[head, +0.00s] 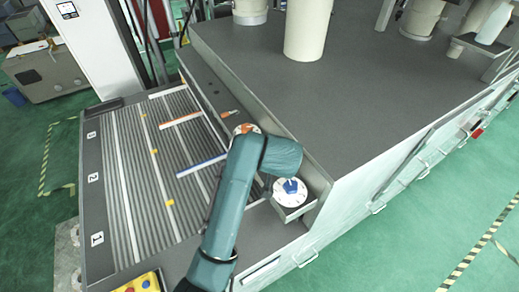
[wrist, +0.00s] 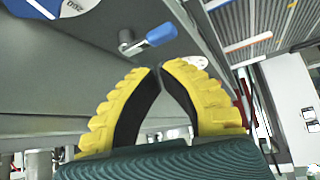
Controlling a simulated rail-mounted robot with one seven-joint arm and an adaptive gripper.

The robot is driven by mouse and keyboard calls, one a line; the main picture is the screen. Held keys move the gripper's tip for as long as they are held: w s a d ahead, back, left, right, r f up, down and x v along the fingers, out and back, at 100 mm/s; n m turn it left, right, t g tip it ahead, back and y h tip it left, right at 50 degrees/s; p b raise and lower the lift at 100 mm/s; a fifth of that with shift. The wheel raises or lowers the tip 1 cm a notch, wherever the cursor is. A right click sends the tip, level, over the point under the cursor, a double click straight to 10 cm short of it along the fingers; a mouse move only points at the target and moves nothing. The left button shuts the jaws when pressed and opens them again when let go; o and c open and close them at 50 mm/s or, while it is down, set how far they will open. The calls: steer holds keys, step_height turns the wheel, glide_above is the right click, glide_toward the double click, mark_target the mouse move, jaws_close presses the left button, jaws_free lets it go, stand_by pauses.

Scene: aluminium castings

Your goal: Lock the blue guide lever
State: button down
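The blue guide lever (wrist: 160,34) shows in the wrist view above my fingertips. Its blue handle points right and slightly up from a metal pivot (wrist: 127,44) on a grey surface. In the head view I cannot make out this lever; my arm covers that area. My gripper (wrist: 159,71) has two yellow fingers with dark inner pads. The tips meet or nearly meet, with nothing visible between them. They appear apart from the lever. A white and blue dial (wrist: 38,8) is at the wrist view's upper left; it also shows in the head view (head: 291,192).
The ribbed table (head: 128,170) carries a blue guide bar (head: 201,165) and an orange one (head: 181,119). An orange lever (head: 229,113) and an orange-white dial (head: 246,129) sit beyond my arm. A raised grey machine top (head: 360,100) borders this on the right.

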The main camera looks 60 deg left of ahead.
steer(key=shift+w+v, duration=0.2)
steer(key=shift+v, duration=1)
steer(key=shift+w+v, duration=0.25)
steer(key=shift+v, duration=0.95)
steer(key=shift+r, duration=0.1)
